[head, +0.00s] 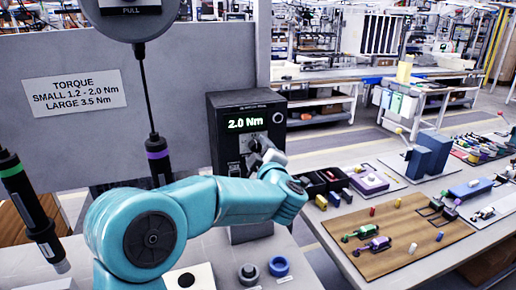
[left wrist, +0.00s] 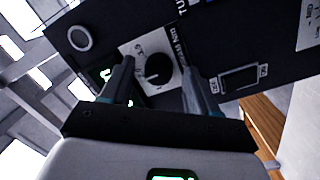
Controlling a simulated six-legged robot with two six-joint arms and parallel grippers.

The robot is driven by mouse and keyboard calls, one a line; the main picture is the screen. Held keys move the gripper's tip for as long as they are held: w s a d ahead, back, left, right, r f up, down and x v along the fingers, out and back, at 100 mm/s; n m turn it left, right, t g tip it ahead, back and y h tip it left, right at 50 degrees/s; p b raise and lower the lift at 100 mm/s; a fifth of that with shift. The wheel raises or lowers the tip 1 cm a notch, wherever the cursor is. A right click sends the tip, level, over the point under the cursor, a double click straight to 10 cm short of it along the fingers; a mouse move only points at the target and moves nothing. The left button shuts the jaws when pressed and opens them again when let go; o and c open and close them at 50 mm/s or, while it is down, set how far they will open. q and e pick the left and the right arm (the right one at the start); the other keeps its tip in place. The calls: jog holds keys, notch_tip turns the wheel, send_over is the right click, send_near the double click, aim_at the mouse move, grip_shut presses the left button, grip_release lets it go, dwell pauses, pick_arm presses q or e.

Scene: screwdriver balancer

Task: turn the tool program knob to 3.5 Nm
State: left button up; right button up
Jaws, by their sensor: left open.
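The black tool program box (head: 230,115) stands on the bench in the middle of the head view, and its green display (head: 246,123) reads 2.0 Nm. In the left wrist view the round black knob (left wrist: 158,69) sits on a pale dial plate (left wrist: 137,52). The open fingers of my left gripper (left wrist: 158,85) are on either side of the knob, with visible gaps. My right gripper does not show.
A screwdriver with a purple band (head: 157,155) hangs left of the box, and one with a green band (head: 30,205) is at far left. A torque sign (head: 75,93) is on the grey panel. A blue ring (head: 279,266) lies on the bench. A side table holds small parts (head: 368,243).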

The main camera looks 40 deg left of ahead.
pick_arm(q)
jog(key=shift+w+a, duration=0.1)
jog(key=shift+a, duration=0.1)
jog(key=shift+r, duration=0.15)
jog(key=c, duration=1)
jog(key=shift+c, duration=0.2)
